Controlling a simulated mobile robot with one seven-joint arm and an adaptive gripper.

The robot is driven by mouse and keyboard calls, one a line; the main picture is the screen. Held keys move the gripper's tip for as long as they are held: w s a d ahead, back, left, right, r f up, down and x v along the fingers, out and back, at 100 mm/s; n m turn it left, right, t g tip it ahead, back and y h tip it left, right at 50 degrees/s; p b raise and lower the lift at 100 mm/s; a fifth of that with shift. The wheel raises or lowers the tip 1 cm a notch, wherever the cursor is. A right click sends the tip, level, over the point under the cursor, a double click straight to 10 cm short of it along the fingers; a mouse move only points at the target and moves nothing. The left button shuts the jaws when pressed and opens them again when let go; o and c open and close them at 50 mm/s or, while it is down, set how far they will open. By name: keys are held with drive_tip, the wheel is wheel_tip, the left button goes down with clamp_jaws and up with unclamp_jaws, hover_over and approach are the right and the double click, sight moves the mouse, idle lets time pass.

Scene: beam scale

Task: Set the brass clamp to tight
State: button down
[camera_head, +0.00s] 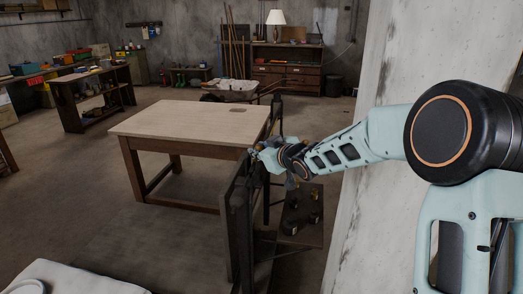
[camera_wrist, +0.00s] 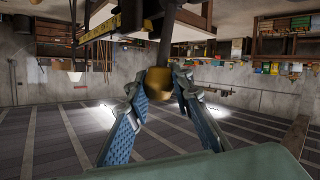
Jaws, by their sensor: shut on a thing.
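The brass clamp (camera_wrist: 158,82) is a rounded yellow piece in the middle of the wrist view, below a dark upright part (camera_wrist: 166,45). My gripper (camera_wrist: 158,86) has its two blue-padded fingers on either side of the clamp and is shut on it. In the head view my gripper (camera_head: 262,156) is at the dark beam scale (camera_head: 240,215), beside the table's right edge. The clamp cannot be made out there. A yellow marked bar (camera_wrist: 103,27) shows at the upper left of the wrist view. I cannot tell the clamp's setting.
A wooden table (camera_head: 180,124) stands just left of the scale. A dark platform (camera_head: 312,230) with several small weights is below my arm. A pale wall or pillar (camera_head: 345,200) rises close on the right. The floor at left is open.

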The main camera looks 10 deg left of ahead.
idle(0.3)
drive_tip(key=c, duration=1.7)
unclamp_jaws()
drive_tip(key=shift+a, duration=0.1)
drive_tip(key=v, duration=1.2)
